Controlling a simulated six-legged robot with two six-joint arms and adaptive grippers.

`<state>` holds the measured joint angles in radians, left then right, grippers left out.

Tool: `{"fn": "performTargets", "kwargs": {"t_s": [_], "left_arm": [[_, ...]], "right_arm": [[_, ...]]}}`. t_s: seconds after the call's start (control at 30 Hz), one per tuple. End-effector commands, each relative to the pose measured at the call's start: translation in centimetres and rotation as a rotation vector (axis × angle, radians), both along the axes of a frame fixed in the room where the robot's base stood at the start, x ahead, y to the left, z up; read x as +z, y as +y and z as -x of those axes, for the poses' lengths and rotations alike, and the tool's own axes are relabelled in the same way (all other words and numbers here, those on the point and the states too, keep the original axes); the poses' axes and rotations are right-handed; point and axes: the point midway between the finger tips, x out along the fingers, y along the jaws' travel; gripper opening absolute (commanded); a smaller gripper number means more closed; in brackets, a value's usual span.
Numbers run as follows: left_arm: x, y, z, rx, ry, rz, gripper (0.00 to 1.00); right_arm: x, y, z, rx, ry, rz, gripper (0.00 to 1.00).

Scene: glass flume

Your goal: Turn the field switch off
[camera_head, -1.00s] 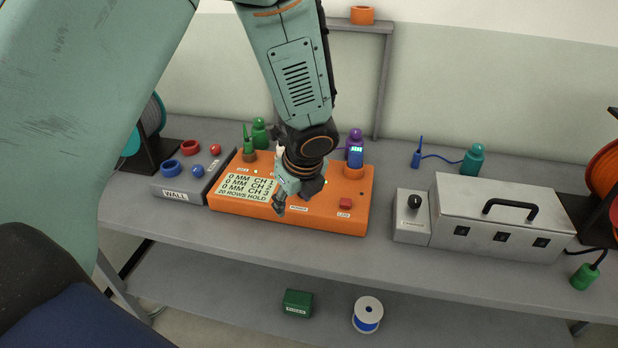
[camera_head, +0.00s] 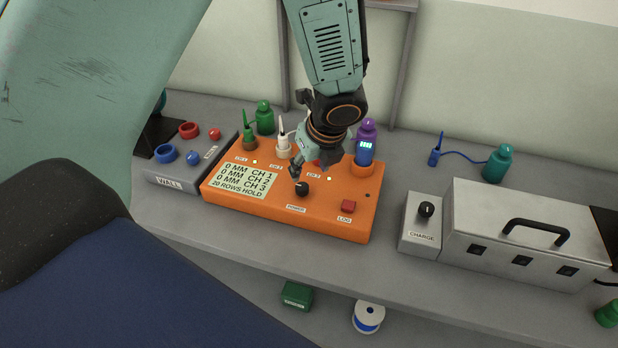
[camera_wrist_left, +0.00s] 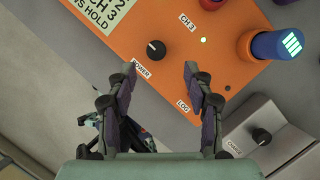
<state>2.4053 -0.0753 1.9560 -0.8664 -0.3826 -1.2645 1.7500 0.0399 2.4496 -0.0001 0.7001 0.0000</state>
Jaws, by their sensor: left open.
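No label reading "field" shows. A black knob (camera_head: 302,188) labelled POWER sits on the orange box (camera_head: 290,222); it also shows in the wrist view (camera_wrist_left: 156,50), its white mark pointing up-left. Another black knob (camera_head: 426,209), labelled CHARGE, sits on the small grey box and shows in the wrist view (camera_wrist_left: 261,136). My left gripper (camera_head: 308,167) is open and empty, above the orange box just beyond the POWER knob in the head view. In the wrist view its fingers (camera_wrist_left: 160,75) are apart, with the POWER knob ahead between their tips. My right gripper is not in view.
The red LOG button (camera_head: 348,206) and the blue probe (camera_head: 364,150) stand near the gripper on the orange box. A metal case (camera_head: 525,240) with a handle is at right, the WALL box (camera_head: 170,185) at left. Bare bench lies along the front.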

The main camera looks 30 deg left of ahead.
Motion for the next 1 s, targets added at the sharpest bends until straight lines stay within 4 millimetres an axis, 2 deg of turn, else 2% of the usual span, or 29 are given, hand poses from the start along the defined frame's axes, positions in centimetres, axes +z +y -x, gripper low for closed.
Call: {"fn": "performTargets", "kwargs": {"t_s": [0.3, 0.5, 0.67, 0.9, 1.0], "left_arm": [[-4.3, 1.3, -0.2, 0.003, 0.004, 0.004, 0.52], [-6.5, 2.1, -0.8, 0.001, 0.002, 0.002, 0.52], [-7.1, 2.4, -1.1, 0.001, 0.001, 0.002, 0.52], [-7.1, 2.4, -1.2, 0.002, 0.000, 0.002, 0.52], [-7.1, 2.4, -1.3, 0.001, 0.001, 0.002, 0.45]], "right_arm": [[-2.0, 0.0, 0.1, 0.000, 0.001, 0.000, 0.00], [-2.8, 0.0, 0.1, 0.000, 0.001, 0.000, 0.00], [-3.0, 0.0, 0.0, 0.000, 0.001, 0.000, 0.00], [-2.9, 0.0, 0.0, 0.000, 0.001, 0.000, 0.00], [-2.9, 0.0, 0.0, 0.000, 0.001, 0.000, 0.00]]}}
